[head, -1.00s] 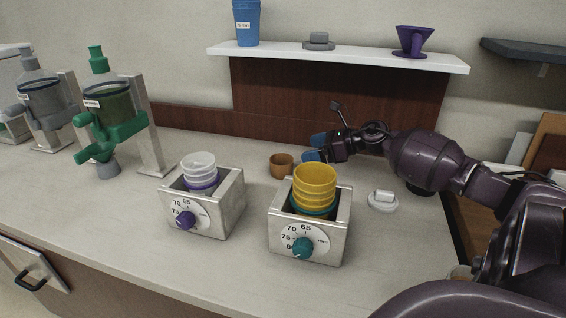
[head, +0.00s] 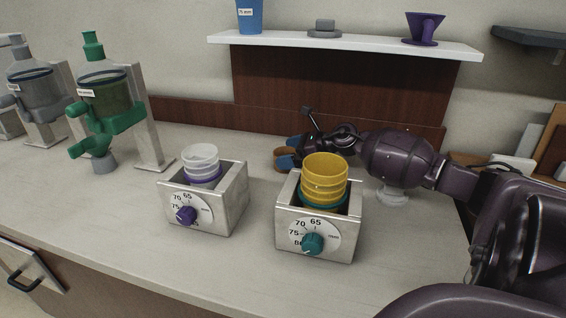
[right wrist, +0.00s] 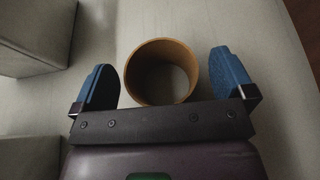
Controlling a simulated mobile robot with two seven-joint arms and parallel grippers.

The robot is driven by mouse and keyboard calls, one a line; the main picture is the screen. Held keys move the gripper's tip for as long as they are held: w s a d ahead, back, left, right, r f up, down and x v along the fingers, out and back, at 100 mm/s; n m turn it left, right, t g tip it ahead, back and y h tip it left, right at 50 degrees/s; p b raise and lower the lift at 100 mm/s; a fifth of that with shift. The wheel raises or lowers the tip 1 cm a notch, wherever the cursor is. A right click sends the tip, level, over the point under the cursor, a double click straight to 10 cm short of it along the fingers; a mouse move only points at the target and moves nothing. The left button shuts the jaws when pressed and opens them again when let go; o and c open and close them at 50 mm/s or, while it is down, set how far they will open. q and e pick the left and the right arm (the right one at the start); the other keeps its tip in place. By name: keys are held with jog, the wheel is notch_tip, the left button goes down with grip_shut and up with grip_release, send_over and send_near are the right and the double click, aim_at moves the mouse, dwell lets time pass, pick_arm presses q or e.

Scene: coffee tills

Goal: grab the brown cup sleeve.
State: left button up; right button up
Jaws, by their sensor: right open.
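The brown cup sleeve (right wrist: 161,72) is an open ring standing on the counter. In the right wrist view it lies between the two blue fingertips of my right gripper (right wrist: 168,80), with a gap on each side. In the head view my right gripper (head: 287,153) is behind the yellow cups, and only part of the sleeve (head: 282,160) shows, the rest hidden by the blue fingers. My right gripper is open and holds nothing. My left gripper is not in view.
A metal box with a teal dial (head: 340,236) holding yellow cups (head: 325,178) stands in front of the sleeve. A second metal box (head: 237,190) with white cups (head: 201,158) is to its left. A small white object (head: 393,197) is under my right arm. The counter's front left is clear.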

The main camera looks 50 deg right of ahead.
jog(key=shift+w+a+f, duration=0.15)
jog(key=shift+w+a, duration=0.1)
jog(key=shift+w, duration=0.25)
jog(key=c, duration=0.6)
